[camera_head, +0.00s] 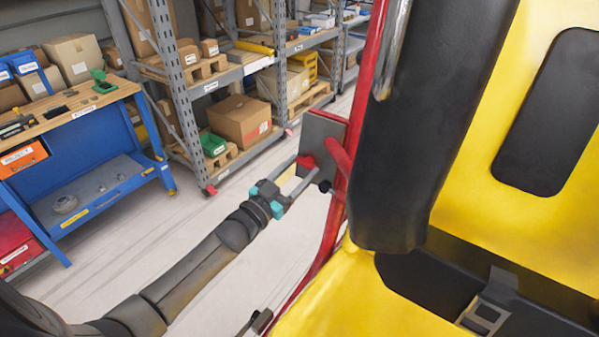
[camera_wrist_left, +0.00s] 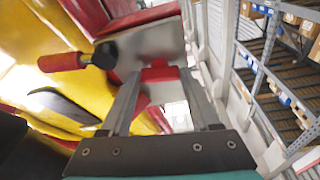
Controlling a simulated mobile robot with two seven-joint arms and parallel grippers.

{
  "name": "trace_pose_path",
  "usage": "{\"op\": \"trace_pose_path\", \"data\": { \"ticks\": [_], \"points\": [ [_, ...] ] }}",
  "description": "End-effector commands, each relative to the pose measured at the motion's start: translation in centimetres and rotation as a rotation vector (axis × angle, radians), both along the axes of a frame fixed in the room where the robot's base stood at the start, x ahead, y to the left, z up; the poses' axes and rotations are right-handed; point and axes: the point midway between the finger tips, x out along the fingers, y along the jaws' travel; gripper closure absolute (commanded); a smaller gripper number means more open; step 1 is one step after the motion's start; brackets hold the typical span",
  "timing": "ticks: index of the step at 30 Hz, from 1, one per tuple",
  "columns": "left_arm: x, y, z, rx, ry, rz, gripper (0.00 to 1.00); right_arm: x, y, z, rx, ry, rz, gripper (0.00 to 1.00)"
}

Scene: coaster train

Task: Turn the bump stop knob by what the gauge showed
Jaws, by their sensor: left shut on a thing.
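The red bump stop knob (camera_head: 306,162) sits on a grey metal plate (camera_head: 325,128) fixed to the red frame beside the yellow seat. My left gripper (camera_head: 309,172) reaches it from the lower left and is shut on it. In the left wrist view the red knob (camera_wrist_left: 160,74) shows between the tips of my left gripper (camera_wrist_left: 160,82), in front of the grey plate (camera_wrist_left: 148,42). The knob's face and any marks are partly hidden by the fingers. No gauge reading is legible.
The black padded restraint (camera_head: 405,130) and yellow seat (camera_head: 480,190) fill the right. A blue workbench (camera_head: 90,150) and shelves (camera_head: 190,100) stand left, with clear floor between.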

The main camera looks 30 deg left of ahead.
Motion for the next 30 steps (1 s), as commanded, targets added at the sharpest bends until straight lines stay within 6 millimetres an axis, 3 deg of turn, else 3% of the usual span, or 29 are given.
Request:
{"op": "trace_pose_path", "data": {
  "ticks": [12, 30],
  "points": [
    [0.12, 0.24, 0.03, 0.214, -0.027, -0.047, 0.93, -0.03, 0.04, -0.25, 0.001, 0.000, 0.000, 0.00],
    [0.13, 0.23, 0.06, 0.250, -0.033, -0.055, 0.93, -0.06, 0.04, -0.28, 0.001, 0.001, 0.000, 0.00]
  ]
}}
